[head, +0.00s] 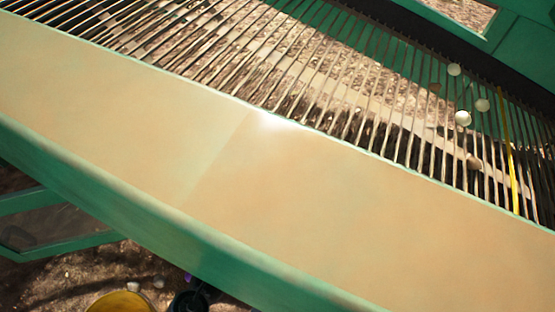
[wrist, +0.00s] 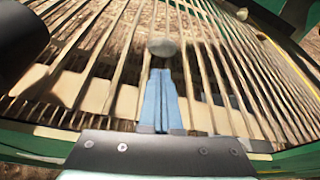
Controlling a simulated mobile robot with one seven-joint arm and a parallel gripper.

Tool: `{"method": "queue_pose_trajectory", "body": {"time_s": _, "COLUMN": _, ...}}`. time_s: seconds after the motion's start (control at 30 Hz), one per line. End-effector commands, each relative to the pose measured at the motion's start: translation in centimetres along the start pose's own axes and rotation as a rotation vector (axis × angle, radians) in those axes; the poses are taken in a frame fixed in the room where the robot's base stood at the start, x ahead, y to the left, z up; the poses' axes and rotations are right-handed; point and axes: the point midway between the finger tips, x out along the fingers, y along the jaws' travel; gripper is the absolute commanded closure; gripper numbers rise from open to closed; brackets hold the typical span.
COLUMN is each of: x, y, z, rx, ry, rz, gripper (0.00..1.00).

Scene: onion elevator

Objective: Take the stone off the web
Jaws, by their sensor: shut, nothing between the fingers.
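The web (head: 300,75) is a row of thin parallel metal rods with gaps between them. A dull grey-brown roundish lump, probably the stone (head: 474,161), lies on the rods at the right in the head view. In the wrist view a greyish rounded lump, likely the same stone (wrist: 163,47), sits just beyond my fingertips. My gripper (wrist: 161,73) has blue fingers that are shut and empty, pointing at the lump over the rods. I cannot tell whether the tips touch it. My gripper is not in the head view.
Several pale round onions (head: 462,118) lie on the web near the stone. A yellow rod (head: 510,150) crosses at the right. A wide beige panel with a green edge (head: 190,140) runs along the near side, clear. A yellow bucket (head: 120,303) stands on the ground below.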

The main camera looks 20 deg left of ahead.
Motion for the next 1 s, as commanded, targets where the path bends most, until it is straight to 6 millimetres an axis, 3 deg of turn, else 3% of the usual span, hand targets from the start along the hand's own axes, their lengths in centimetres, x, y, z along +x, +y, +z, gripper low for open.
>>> {"method": "queue_pose_trajectory", "body": {"time_s": 0.17, "x": 2.0, "y": 0.0, "z": 0.7, "rx": 0.003, "ry": -0.002, "rz": -0.002, "gripper": 1.00}}
{"method": "queue_pose_trajectory", "body": {"time_s": 0.63, "x": 10.8, "y": 0.0, "z": 3.9, "rx": 0.002, "ry": -0.002, "rz": -0.001, "gripper": 1.00}}
{"method": "queue_pose_trajectory", "body": {"time_s": 1.0, "x": 11.7, "y": 0.0, "z": 2.4, "rx": 0.001, "ry": 0.003, "rz": 0.000, "gripper": 1.00}}
